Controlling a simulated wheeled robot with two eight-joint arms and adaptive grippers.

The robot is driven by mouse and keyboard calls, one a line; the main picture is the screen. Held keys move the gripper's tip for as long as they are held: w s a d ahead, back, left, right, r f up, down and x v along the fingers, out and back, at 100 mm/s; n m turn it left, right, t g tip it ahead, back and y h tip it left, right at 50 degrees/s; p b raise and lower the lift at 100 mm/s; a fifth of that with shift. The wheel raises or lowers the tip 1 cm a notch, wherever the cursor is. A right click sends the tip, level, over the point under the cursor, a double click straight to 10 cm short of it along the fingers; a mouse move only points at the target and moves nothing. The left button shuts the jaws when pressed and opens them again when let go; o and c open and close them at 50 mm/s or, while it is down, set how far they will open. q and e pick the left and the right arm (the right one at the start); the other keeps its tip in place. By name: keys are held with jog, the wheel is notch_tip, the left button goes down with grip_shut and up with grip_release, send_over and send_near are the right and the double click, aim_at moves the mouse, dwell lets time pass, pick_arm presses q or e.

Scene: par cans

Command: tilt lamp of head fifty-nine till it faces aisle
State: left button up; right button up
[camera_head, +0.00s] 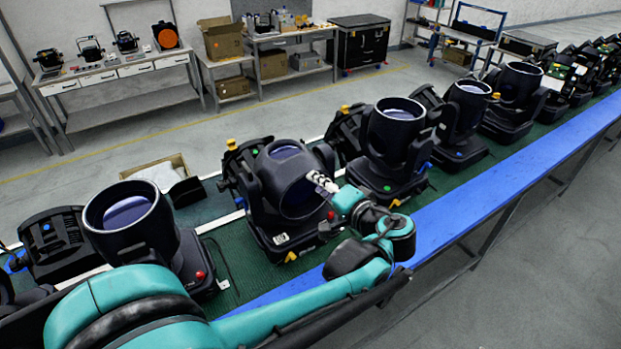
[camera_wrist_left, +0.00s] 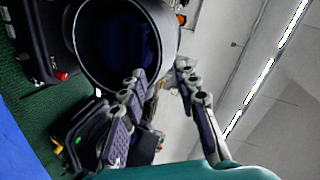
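Black moving heads stand in a row on a green-topped bench; I cannot read fifty-nine on any of them. The head beside my left gripper (camera_head: 322,182) has its lamp barrel (camera_head: 284,168) tipped over, its opening turned toward the lower right, the blue-rail side. My gripper's fingertips are at the barrel's rim; I cannot tell if they touch. My right gripper is not in view.
A neighbouring head (camera_head: 130,215) at the left and another (camera_head: 395,135) at the right have barrels facing mostly up. A blue rail (camera_head: 490,185) edges the bench, with clear grey floor beyond. An open carton (camera_head: 160,172) lies behind the bench. Worktables stand along the wall.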

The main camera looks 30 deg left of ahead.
pick_arm(q)
jog(key=v, duration=0.5)
jog(key=shift+s+d, duration=0.15)
jog(key=shift+d, duration=0.15)
jog(key=s+a+f+g+h+b, duration=0.1)
jog(key=s+f+h+b, duration=0.25)
jog(key=f, duration=0.55)
jog(key=s+f+h+b, duration=0.3)
jog(key=f+b, duration=0.2)
jog(key=f, duration=0.4)
jog(key=s+d+f+h+b, duration=0.2)
jog(key=d+f+h+b, duration=0.1)
jog(key=f, duration=0.2)
jog(key=s+d+f+n+t+h+b, duration=0.1)
jog(key=s+d+f+h+b, duration=0.2)
jog(key=d+f+b, duration=0.1)
jog(key=shift+f+h, duration=0.35)
jog(key=shift+f, duration=0.55)
